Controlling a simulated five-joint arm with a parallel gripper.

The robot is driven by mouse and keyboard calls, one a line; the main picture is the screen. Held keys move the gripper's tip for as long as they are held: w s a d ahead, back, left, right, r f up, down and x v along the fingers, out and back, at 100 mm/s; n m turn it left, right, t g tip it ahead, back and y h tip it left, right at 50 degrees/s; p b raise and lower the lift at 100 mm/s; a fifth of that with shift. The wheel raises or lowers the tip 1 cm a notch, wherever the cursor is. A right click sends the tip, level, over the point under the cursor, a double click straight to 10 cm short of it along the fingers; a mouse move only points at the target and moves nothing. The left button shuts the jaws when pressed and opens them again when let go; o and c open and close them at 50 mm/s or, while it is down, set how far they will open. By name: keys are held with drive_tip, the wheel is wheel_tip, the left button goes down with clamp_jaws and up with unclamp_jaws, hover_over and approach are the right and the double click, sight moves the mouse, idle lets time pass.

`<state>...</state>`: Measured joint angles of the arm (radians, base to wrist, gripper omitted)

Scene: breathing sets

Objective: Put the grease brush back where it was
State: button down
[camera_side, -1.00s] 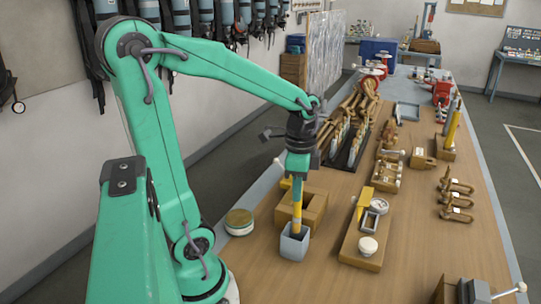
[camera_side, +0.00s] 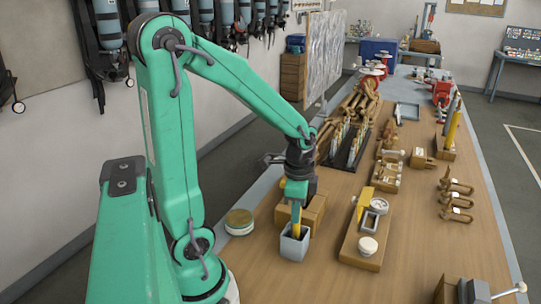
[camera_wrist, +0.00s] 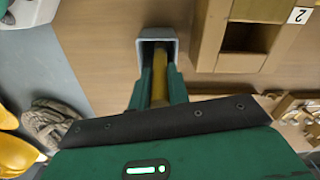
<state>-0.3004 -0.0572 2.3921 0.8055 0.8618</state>
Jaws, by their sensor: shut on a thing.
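The grease brush has a yellow handle (camera_side: 296,230) and stands roughly upright with its lower end inside a grey square cup (camera_side: 294,247). My gripper (camera_side: 297,207) is shut on the handle just above the cup. In the wrist view the handle (camera_wrist: 160,88) runs between my green fingers (camera_wrist: 159,75) into the cup's opening, and the cup's pale rim (camera_wrist: 158,34) surrounds it. The brush's lower end is hidden in the cup, so I cannot tell whether it touches the bottom.
A wooden block (camera_side: 314,213) with openings stands close behind the cup. A round tin (camera_side: 239,222) is to the left. A wooden board (camera_side: 352,244) with a gauge and a white knob lies to the right. Bare bench shows in front of the board.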

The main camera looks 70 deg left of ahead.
drive_tip(key=shift+f, duration=0.15)
drive_tip(key=c, duration=1.3)
unclamp_jaws()
drive_tip(key=shift+c, duration=0.2)
wheel_tip(320, 180, up, 12)
drive_tip(key=shift+r, duration=0.2)
drive_tip(key=s+d+r+n+t, duration=0.1)
drive_tip(key=s+d+n+t, duration=0.3)
drive_tip(key=d, duration=0.4)
drive_tip(key=shift+n+t, duration=0.8)
drive_tip(key=shift+n, duration=0.4)
